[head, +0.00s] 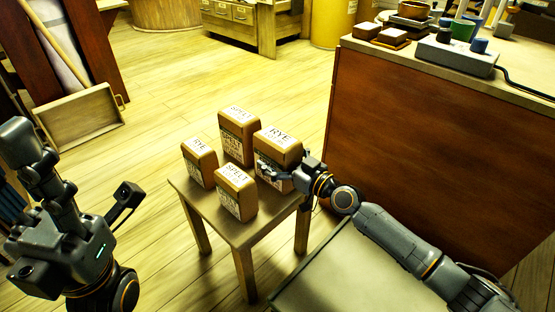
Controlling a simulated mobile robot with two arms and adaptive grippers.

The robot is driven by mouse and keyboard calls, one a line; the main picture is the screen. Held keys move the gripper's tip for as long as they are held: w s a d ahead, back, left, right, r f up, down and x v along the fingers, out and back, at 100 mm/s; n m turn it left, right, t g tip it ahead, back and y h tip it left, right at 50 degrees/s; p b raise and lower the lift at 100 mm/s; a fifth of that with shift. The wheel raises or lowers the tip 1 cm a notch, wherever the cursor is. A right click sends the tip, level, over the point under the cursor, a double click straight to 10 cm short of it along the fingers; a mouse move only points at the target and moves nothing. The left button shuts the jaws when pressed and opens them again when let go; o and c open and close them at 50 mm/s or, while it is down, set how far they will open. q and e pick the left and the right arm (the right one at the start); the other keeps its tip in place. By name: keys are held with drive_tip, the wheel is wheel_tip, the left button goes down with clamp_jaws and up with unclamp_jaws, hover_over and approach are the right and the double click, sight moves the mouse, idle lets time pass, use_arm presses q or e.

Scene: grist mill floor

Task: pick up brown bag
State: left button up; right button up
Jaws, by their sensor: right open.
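Several brown block-shaped bags stand upright on a small wooden table (240,232). A large RYE bag (280,141) is at the right, and a large SPELT bag (236,137) at the back. A small RYE bag (199,163) is at the left, and a small SPELT bag (236,192) at the front. My right gripper (264,170) is open, with its fingers in front of the lower part of the large RYE bag. I cannot tell whether they touch it. My left arm shows at the left, but I see no left fingers.
A tall wooden counter (420,130) stands at the right, with a grey device (455,56) and small boxes on it. A pale-topped surface (345,275) is below my right arm. A wooden tray (82,118) leans at the left. The plank floor behind the table is clear.

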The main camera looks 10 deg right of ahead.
drive_tip(key=c, duration=1.6)
drive_tip(key=shift+r, duration=0.2)
drive_tip(key=shift+c, duration=1)
drive_tip(key=shift+r, duration=0.15)
